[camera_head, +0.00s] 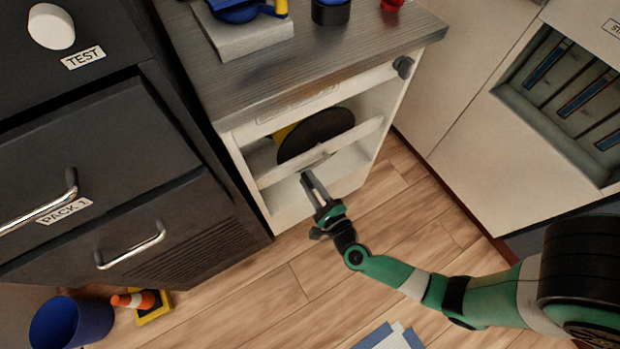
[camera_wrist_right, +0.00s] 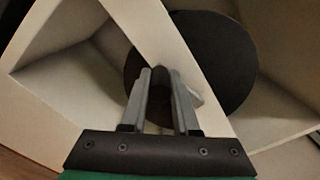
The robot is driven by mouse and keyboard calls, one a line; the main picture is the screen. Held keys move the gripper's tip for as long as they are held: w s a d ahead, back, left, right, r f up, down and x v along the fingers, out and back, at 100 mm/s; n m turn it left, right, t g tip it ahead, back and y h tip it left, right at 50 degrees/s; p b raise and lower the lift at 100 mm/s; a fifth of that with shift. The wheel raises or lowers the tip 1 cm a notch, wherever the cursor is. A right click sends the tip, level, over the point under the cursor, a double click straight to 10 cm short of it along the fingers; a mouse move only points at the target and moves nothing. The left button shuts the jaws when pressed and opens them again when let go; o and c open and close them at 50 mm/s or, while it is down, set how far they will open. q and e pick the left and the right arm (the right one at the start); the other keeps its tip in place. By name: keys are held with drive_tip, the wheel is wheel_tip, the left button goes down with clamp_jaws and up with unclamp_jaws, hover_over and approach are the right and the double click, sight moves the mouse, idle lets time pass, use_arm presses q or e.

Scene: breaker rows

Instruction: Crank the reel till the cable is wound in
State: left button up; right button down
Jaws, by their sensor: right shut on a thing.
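My right gripper (camera_head: 306,176) reaches up to the front of a white cabinet with a grey wood top (camera_head: 300,72). It is shut on what looks like the small handle (camera_head: 317,160) of a white panel (camera_head: 358,136) across the cabinet's open front; the fingers largely hide the grip. In the right wrist view the fingers (camera_wrist_right: 161,76) meet at this panel (camera_wrist_right: 150,32). A round black disc (camera_head: 316,134), with some yellow beside it, shows behind the panel; the wrist view shows the disc too (camera_wrist_right: 215,55). I cannot make out a crank or cable. My left gripper is out of view.
A blue object with a yellow part (camera_head: 245,10) sits on a grey block on the cabinet top. Dark drawers (camera_head: 110,150) stand at left. A blue bin (camera_head: 65,325) and orange cone (camera_head: 133,299) are on the floor. White cabinetry (camera_head: 480,140) stands at right. The wood floor between is mostly clear.

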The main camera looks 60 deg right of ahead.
drive_tip(key=c, duration=0.7)
unclamp_jaws()
drive_tip(key=shift+o, duration=0.2)
drive_tip(key=p+v, duration=0.2)
drive_tip(key=v, duration=0.9)
drive_tip(key=shift+s+p, duration=0.3)
drive_tip(key=shift+a, duration=0.1)
